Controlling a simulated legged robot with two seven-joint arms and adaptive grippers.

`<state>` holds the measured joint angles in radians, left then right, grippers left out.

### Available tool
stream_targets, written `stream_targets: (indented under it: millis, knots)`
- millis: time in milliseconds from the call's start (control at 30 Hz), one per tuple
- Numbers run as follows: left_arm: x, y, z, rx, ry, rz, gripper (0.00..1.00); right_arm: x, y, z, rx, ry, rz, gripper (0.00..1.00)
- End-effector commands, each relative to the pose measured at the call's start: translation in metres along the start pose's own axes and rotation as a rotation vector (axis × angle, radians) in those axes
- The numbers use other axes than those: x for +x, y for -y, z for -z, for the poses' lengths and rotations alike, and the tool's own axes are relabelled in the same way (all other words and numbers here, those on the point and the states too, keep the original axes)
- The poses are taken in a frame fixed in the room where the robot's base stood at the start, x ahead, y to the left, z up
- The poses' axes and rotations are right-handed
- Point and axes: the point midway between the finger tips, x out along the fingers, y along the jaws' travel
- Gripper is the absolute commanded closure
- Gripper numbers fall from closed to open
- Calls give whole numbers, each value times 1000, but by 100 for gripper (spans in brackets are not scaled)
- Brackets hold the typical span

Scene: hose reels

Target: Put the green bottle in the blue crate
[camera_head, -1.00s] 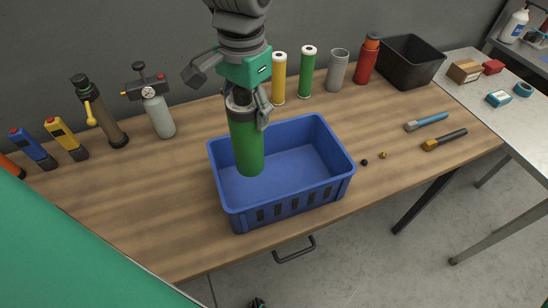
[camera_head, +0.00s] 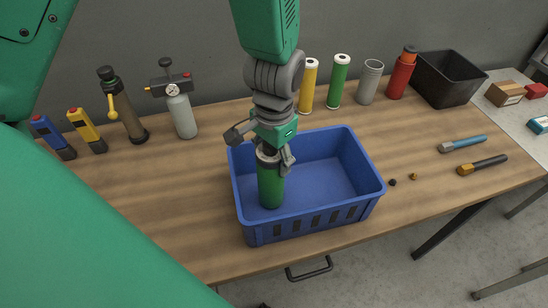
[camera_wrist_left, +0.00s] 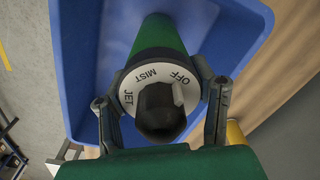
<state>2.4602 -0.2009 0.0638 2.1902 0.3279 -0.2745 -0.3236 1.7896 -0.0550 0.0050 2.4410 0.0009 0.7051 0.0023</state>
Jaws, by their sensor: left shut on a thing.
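The green bottle (camera_head: 271,187) is upright inside the left part of the blue crate (camera_head: 312,222), its lower end below the rim. Whether its base touches the crate floor I cannot tell. My left gripper (camera_head: 271,152) is shut on the bottle's top from above. In the left wrist view, the fingers (camera_wrist_left: 163,108) stand on both sides of the grey collar, marked JET, MIST and OFF, and the black cap (camera_wrist_left: 160,110). The green body (camera_wrist_left: 160,35) reaches down into the blue crate (camera_wrist_left: 80,60). My right gripper is not in view.
The crate stands on a wooden table (camera_head: 185,190). Behind it are a yellow tube (camera_head: 308,88), another green tube (camera_head: 338,84), a grey cup (camera_head: 369,84) and a red bottle (camera_head: 401,76). A black bin (camera_head: 447,80) is at the back right. The crate's right part is empty.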

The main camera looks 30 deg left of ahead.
Motion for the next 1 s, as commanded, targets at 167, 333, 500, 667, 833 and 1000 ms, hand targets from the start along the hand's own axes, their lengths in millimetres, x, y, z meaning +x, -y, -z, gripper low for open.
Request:
stream_targets:
  millis: [167, 333, 500, 667, 833, 1000]
  knots:
    - [6, -3, 2, 1, -2, 4, 100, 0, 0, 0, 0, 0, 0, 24]
    - [6, -3, 2, 1, -2, 4, 100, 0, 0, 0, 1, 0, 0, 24]
    - [9, -1, 1, 1, -2, 1, 28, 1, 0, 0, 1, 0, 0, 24]
    - [9, 2, 0, 1, -2, -2, 28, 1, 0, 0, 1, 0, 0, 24]
    - [7, 1, 1, 1, -2, 0, 28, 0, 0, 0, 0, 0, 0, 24]
    - [-12, -1, 2, 2, -7, 3, 28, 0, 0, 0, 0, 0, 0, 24]
